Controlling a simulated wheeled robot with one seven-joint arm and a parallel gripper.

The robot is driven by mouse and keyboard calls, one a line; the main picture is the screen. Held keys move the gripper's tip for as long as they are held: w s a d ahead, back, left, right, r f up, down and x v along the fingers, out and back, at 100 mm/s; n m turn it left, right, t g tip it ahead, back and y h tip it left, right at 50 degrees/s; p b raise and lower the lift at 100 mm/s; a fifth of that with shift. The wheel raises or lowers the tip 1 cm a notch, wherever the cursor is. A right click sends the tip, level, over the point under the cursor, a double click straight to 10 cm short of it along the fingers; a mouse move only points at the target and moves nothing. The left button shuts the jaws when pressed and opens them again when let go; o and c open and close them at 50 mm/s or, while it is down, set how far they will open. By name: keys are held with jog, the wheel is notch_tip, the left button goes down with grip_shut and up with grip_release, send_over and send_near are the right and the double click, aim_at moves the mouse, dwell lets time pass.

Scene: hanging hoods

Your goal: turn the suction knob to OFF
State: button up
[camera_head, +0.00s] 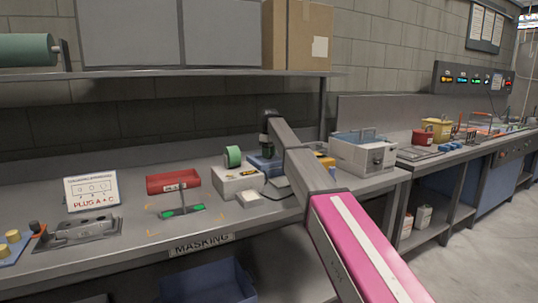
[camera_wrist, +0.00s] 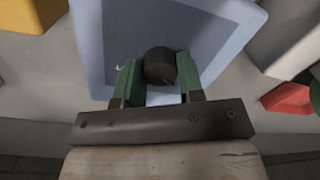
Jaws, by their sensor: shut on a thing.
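The black round suction knob (camera_wrist: 160,62) stands on a blue-grey panel (camera_wrist: 222,32) in the wrist view. My gripper (camera_wrist: 157,72) has a green finger on each side of the knob and is shut on it. A small white mark shows on the panel left of the knob, too small to read. I cannot tell which setting the knob is at. In the head view, my arm reaches down to a blue unit (camera_head: 262,163) at the back of the bench; the knob and fingertips are hidden there.
A white box with a green roll (camera_head: 233,156) stands left of the blue unit, and a large grey-white tank (camera_head: 362,153) stands to its right. A red bin (camera_head: 173,182) is farther left. A shelf with a cardboard box (camera_head: 297,33) hangs above.

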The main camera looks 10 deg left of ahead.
jog(key=shift+a+r, duration=0.1)
jog(key=o, duration=0.9)
jog(key=r, duration=1)
jog(key=shift+w+d+r, duration=0.2)
jog(key=shift+w+r, duration=0.05)
jog(key=shift+r, duration=0.1)
